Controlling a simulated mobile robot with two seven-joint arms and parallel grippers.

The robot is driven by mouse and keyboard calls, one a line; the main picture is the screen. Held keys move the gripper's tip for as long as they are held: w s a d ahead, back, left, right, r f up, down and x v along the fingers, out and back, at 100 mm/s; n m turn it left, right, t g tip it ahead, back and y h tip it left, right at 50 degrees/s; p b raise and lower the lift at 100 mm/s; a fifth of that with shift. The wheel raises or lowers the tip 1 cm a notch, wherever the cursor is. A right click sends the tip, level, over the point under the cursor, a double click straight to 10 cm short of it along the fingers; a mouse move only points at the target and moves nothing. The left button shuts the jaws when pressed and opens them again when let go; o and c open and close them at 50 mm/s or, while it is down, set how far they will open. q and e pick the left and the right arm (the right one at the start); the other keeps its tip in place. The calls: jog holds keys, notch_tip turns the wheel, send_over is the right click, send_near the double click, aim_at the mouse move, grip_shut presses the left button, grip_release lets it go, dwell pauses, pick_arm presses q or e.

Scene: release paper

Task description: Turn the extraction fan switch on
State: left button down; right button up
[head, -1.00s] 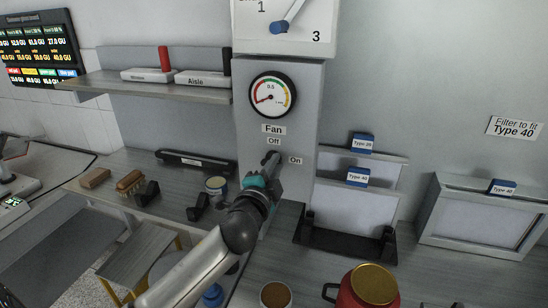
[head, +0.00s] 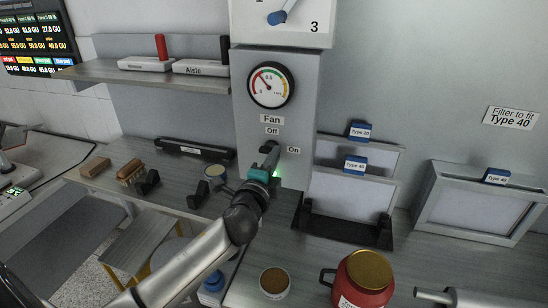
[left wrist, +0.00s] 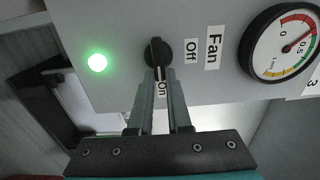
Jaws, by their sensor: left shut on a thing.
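The fan switch is a black rotary knob (left wrist: 157,52) on the grey panel, between the labels "Off" (left wrist: 191,52) and "On" (left wrist: 162,88). Its white mark lies toward "On" in the left wrist view. My left gripper (head: 268,158) is at the knob, with its fingertips (left wrist: 160,75) shut on it. A green lamp (left wrist: 97,62) beside the knob is lit; its glow shows by the gripper in the head view. The round gauge (head: 270,84) above has its needle off the low end. My right gripper is not in view.
A shelf (head: 100,72) with switch boxes is at the upper left. Filters in a black stand (head: 340,232) are close on the right. A red pot (head: 362,285) and a brown-topped tin (head: 274,283) stand in front. A pale metal part (head: 475,298) is at the lower right edge.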

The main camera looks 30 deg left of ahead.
pick_arm(q)
jog(key=c, duration=0.9)
grip_release()
jog(key=shift+o, duration=0.2)
jog(key=shift+s, duration=0.1)
jog(key=b+v, duration=0.2)
jog(key=v, duration=1.3)
jog(key=shift+b, duration=0.35)
jog(key=shift+d, duration=0.1)
